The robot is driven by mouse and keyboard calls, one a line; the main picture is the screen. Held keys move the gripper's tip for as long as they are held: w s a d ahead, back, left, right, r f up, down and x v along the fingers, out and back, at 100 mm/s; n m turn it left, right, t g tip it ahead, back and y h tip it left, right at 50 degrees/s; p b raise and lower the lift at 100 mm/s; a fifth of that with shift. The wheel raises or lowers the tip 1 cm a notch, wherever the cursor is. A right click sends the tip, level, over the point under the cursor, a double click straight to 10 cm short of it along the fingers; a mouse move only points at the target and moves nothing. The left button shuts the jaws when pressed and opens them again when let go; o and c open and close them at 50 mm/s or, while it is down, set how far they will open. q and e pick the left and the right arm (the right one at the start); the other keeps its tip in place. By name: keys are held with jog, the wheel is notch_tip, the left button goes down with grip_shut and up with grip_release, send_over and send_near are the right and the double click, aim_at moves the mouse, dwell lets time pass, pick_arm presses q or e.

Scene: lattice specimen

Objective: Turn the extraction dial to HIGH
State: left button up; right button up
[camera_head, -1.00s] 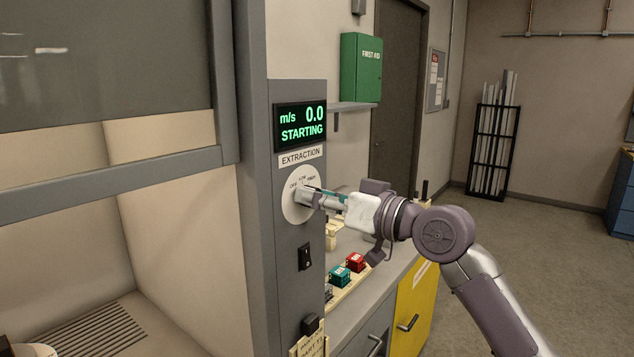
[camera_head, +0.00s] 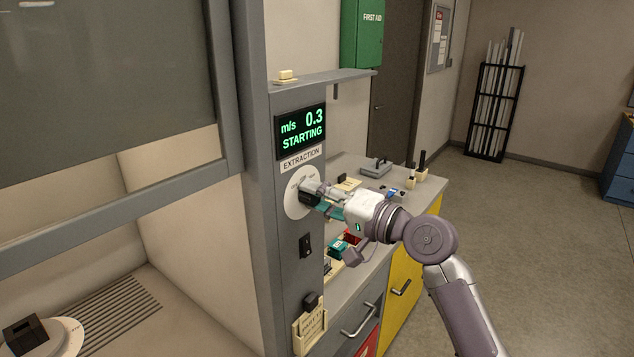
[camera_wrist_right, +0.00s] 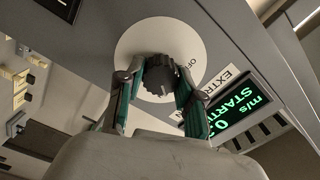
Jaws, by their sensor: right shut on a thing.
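The extraction dial has a white round plate (camera_head: 293,203) on the grey panel, under the EXTRACTION label (camera_head: 300,159). My right gripper (camera_head: 312,193) is at the dial and covers most of it in the head view. OFF can be read on the plate there; the gripper hides other marks, so I cannot tell the knob's setting. The display (camera_head: 301,130) reads m/s 0.3 STARTING. My left gripper is not in view.
A black rocker switch (camera_head: 306,245) is below the dial. A shelf (camera_head: 330,79) and green first aid box (camera_head: 362,32) are above. A bench (camera_head: 425,190) with small items stands behind my right arm. The fume hood's sash frame (camera_head: 120,200) is at left.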

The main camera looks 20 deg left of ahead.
jog(key=shift+m+p, duration=0.8)
jog(key=shift+m, duration=0.2)
jog(key=o, duration=1.2)
jog(key=shift+c, duration=0.2)
jog(key=shift+d, duration=0.1)
jog(key=v, duration=1.2)
